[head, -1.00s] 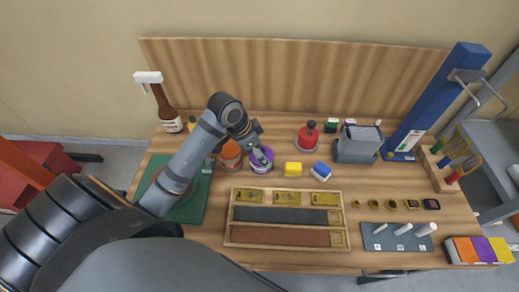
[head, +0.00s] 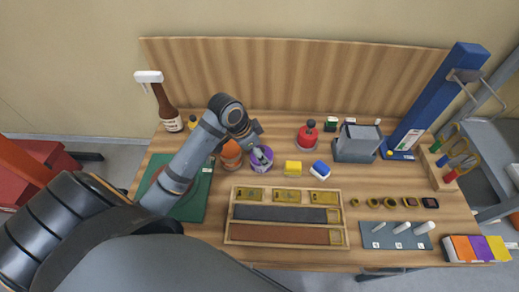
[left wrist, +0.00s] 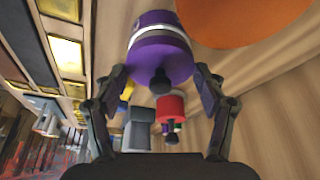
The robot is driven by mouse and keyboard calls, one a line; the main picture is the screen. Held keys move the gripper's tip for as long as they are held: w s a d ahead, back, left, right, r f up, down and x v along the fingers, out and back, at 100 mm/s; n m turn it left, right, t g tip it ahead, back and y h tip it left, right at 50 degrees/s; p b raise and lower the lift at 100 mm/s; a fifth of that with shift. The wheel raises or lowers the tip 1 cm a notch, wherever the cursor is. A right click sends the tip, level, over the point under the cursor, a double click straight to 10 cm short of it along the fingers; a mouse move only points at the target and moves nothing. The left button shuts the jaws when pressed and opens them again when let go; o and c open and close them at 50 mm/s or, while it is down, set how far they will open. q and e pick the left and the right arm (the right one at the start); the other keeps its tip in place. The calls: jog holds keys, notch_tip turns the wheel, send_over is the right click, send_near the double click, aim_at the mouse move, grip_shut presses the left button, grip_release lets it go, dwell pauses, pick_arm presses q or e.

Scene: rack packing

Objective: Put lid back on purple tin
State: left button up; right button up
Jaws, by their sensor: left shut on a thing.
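The purple tin (head: 268,167) stands on the bench beside an orange tin (head: 231,155). It also shows in the left wrist view (left wrist: 155,19), with a pale band around it. The purple lid (left wrist: 158,55) with its dark knob (left wrist: 159,82) is lined up with the tin. I cannot tell whether it is fully seated or slightly apart. My left gripper (left wrist: 160,72) is shut on the lid, with one finger on each side. In the head view my left gripper (head: 261,152) is above the tin and partly hides it. My right gripper is not in view.
A wooden tray (head: 231,222) lies in front.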

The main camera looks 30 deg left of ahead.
pick_arm(q)
jog(key=shift+p, duration=0.45)
dwell(0.6)
jog(key=o, duration=1)
jog(key=shift+o, duration=0.3)
notch_tip(320, 180, up, 7)
jog(key=p, duration=0.8)
grip_shut()
dwell(0.4)
